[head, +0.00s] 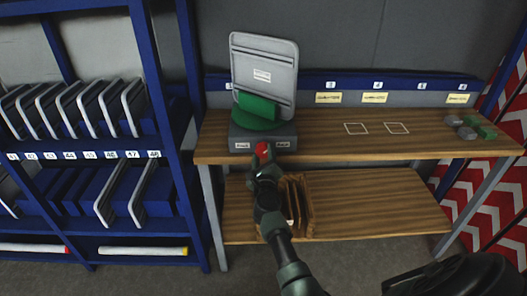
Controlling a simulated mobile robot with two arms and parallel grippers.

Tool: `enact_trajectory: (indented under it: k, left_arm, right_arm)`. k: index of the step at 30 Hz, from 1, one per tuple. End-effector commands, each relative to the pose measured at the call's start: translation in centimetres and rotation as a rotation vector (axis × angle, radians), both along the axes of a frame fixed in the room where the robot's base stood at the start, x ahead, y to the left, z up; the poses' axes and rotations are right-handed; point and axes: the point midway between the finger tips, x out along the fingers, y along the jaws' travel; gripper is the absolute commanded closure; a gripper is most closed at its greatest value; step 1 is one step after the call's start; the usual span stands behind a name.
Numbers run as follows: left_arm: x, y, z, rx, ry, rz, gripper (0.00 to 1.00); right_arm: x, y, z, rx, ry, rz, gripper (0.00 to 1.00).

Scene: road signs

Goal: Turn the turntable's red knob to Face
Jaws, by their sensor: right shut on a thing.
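The turntable (288,134) is a dark grey base with a green stand on top, at the left of the wooden bench. A grey sign panel (264,58) stands in the green holder (258,112), leaning slightly. The red knob (262,149) is on the front of the base, between two small white labels; the right label (283,145) and left label (242,145) are too small to read surely. My right gripper (262,160) is at the knob, shut on it, and hides part of it. My left gripper is not in view.
The wooden bench (340,150) has two white outlined squares in its middle and small grey and green blocks (470,128) at the right. A lower shelf (370,205) holds a brown slotted box (304,205). A blue rack (165,90) with panels stands left.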

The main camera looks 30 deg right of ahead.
Motion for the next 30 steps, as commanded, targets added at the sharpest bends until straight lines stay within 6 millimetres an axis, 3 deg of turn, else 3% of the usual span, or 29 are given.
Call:
enact_trajectory:
  k: [30]
  left_arm:
    - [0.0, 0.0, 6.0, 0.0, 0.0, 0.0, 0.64]
  right_arm:
    - [-0.1, 0.0, 0.0, -0.822, 0.508, 0.001, 0.93]
